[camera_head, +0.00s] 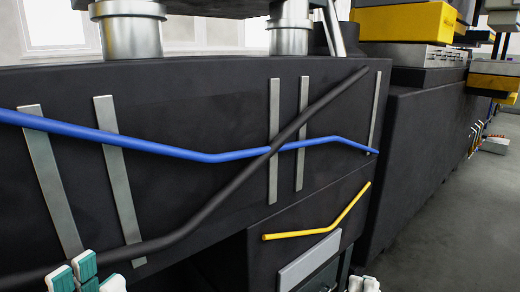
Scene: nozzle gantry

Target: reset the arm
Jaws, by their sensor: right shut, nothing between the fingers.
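My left gripper (86,275) shows at the bottom left edge, in front of the dark machine (215,105). Its white fingertips with teal pads point up, and the rest is cut off by the frame. My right gripper (364,284) shows at the bottom edge, right of the middle. Only its white tips are in view, close together, shut and with nothing visible between them. Both arms are out of view.
A blue pipe (205,157), a black pipe (225,192) and a yellow pipe (318,229) run along the machine's front. Metal cylinders (131,36) stand on top. A grey panel (309,262) is low down. Open floor (450,235) lies at the right.

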